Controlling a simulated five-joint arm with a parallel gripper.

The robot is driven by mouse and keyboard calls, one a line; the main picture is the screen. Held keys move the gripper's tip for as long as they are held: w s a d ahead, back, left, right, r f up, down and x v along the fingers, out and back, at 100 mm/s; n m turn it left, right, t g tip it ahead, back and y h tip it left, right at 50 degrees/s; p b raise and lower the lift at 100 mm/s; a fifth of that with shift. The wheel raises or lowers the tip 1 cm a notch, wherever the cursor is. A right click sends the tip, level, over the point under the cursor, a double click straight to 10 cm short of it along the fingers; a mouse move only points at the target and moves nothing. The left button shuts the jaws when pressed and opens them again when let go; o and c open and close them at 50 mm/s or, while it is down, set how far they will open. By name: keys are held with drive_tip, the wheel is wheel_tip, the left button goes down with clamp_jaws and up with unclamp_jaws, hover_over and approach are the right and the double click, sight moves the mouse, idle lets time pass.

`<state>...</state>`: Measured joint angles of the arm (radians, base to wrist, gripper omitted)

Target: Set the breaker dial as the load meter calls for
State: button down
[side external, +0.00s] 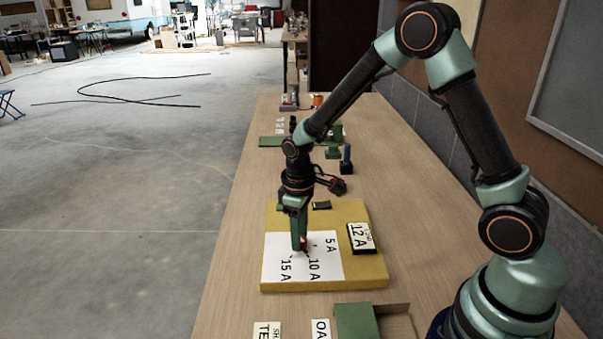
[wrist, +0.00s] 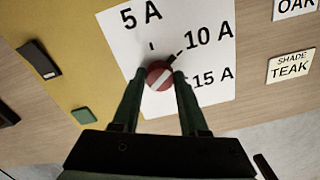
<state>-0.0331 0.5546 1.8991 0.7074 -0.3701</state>
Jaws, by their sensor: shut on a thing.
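A yellow board (side external: 355,276) carries a white panel (side external: 275,265) marked 5 A, 10 A and 15 A. In the wrist view the breaker dial (wrist: 160,75) is a round red knob with a white stripe; a black pointer at its edge is directed toward the 10 A mark. The load meter (side external: 361,238), a dark-framed display on the board, reads 12 A. My gripper (side external: 302,247) points down over the panel. In the wrist view its two fingers (wrist: 161,78) are shut on the dial, one on each side.
A small green block (wrist: 84,115) and a black piece (wrist: 40,60) sit on the board. Shade labels, OAK (side external: 321,329) and TEAK (side external: 267,330), and a green box (side external: 355,320) stand at the table's near end. Green and dark items (side external: 333,145) stand behind the board.

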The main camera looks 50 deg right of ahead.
drive_tip(key=m, duration=0.6)
drive_tip(key=shift+d+m, duration=0.1)
drive_tip(key=shift+m, duration=0.2)
drive_tip(key=m, duration=0.6)
drive_tip(key=shift+t, duration=0.3)
drive_tip(key=shift+m, duration=0.3)
drive_tip(key=shift+c, duration=2.2)
unclamp_jaws()
drive_tip(key=shift+r, duration=0.1)
drive_tip(key=shift+r, duration=0.3)
wheel_tip(320, 180, up, 11)
drive_tip(key=shift+s+r, duration=0.15)
drive_tip(key=shift+s, duration=0.1)
